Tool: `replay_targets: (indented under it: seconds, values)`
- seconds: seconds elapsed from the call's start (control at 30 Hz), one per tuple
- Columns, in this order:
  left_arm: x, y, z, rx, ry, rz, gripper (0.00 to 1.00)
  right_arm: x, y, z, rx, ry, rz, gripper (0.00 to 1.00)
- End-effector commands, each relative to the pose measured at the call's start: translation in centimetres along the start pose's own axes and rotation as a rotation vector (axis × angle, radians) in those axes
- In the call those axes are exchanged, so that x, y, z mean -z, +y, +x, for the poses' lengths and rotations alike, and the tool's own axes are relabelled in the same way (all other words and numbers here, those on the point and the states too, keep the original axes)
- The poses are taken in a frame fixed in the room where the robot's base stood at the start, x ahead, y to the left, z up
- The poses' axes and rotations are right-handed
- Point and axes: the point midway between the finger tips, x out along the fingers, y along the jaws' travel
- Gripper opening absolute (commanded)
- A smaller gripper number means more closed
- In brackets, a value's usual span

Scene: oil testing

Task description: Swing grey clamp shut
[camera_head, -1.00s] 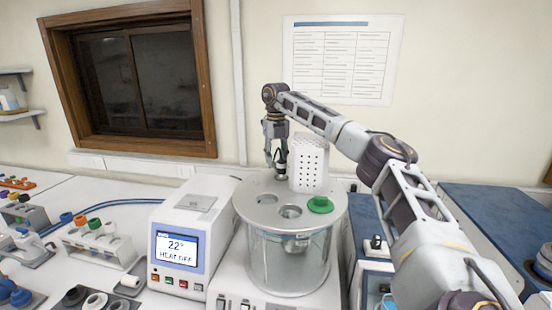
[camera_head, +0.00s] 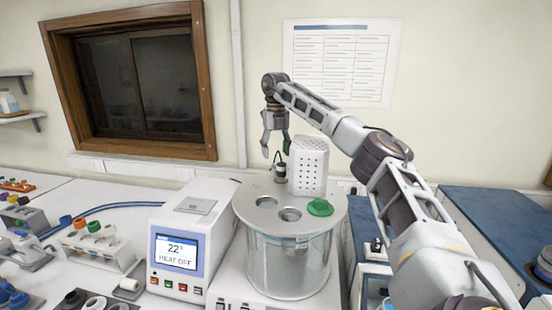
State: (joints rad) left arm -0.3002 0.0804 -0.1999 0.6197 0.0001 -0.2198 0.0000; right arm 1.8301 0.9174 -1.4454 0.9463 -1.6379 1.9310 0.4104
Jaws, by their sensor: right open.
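My right gripper (camera_head: 276,152) hangs over the back left of the round grey lid (camera_head: 262,216) of a clear glass bath (camera_head: 285,268). It is open, with nothing between its fingers. A small dark and silver upright fitting (camera_head: 280,173) stands on the lid just below the fingertips, beside a white perforated cylinder (camera_head: 309,167). The gripper appears slightly above the fitting. I cannot make out for sure which part is the grey clamp. My left gripper is not in view.
A green stopper (camera_head: 320,207) sits on the lid near two open holes. A white heater unit (camera_head: 189,240) reading 22° and HEAT OFF stands left of the bath. A blue mat (camera_head: 492,220) covers the right bench.

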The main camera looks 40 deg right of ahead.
Motion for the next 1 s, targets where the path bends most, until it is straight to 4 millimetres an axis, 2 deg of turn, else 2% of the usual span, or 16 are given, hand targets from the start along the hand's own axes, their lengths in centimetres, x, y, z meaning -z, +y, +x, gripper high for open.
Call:
replay_targets:
  seconds: [0.2, 0.43, 0.73, 1.0]
  values:
    - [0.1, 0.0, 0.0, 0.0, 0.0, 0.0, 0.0, 0.0, 0.0, -3.3, -0.002, -0.002, 0.001, 0.59]
    - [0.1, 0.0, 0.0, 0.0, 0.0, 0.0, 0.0, 0.0, 0.1, -5.9, -0.001, -0.001, 0.0, 0.59]
    - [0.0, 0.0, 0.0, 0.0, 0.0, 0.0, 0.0, 0.0, 0.0, -7.5, 0.0, 0.0, -0.001, 0.59]
    - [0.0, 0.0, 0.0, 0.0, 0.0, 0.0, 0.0, 0.0, -0.1, -7.9, 0.0, 0.0, 0.0, 0.59]
